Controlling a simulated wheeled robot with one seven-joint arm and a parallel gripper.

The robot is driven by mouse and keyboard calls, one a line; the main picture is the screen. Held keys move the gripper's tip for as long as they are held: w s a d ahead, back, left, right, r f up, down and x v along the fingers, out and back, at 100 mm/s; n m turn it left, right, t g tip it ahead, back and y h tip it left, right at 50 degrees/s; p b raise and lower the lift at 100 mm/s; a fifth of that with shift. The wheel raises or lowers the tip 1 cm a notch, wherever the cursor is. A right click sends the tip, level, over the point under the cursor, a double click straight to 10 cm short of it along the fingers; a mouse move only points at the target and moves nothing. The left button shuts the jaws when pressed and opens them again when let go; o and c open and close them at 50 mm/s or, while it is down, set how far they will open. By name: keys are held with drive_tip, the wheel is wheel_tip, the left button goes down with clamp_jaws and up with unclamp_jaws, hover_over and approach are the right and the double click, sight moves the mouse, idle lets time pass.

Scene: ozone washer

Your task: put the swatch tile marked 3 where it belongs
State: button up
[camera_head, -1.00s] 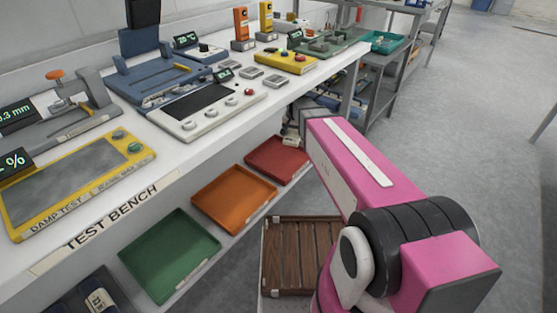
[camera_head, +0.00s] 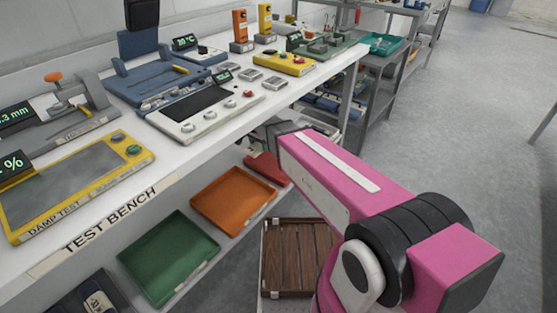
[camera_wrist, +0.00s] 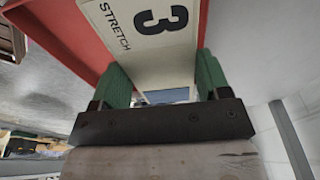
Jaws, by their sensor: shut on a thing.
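The swatch tile (camera_wrist: 145,22) is cream with a black "3" and the word "STRETCH" in the wrist view. My gripper (camera_wrist: 165,85) is shut on it, with a green pad on each side. The red tray (camera_wrist: 68,45) shows behind and on both sides of the tile. I cannot tell whether the tile touches the tray. In the head view the red tray (camera_head: 266,169) is on the shelf under the bench, partly covered by my pink arm. The tile and fingertips are hidden there.
An orange tray (camera_head: 233,199) and a green tray (camera_head: 168,256) stand on the same low shelf. The test bench (camera_head: 110,195) above carries several instruments. A slatted wooden crate (camera_head: 300,258) stands below my arm. Open floor lies to the right.

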drive_tip(key=d+f, duration=0.1)
drive_tip(key=d, duration=0.1)
drive_tip(key=d+f, duration=0.2)
drive_tip(key=d, duration=0.1)
drive_tip(key=d+f, duration=0.2)
drive_tip(key=d, duration=0.1)
drive_tip(key=shift+w+d+f, duration=0.1)
drive_tip(key=shift+w+d, duration=0.1)
drive_tip(key=shift+w, duration=0.1)
drive_tip(key=shift+f, duration=1.95)
drive_tip(key=o, duration=1)
drive_tip(key=shift+f, duration=0.1)
wheel_tip(320, 180, up, 12)
drive_tip(key=s+a, duration=0.1)
drive_tip(key=s+d+n+g+y, duration=0.1)
drive_tip(key=s+d+n, duration=0.6)
drive_tip(key=s+d, duration=1)
drive_tip(key=d, duration=0.3)
drive_tip(key=shift+s+d+n, duration=0.15)
drive_tip(key=shift+s+n, duration=0.05)
drive_tip(key=shift+n, duration=0.1)
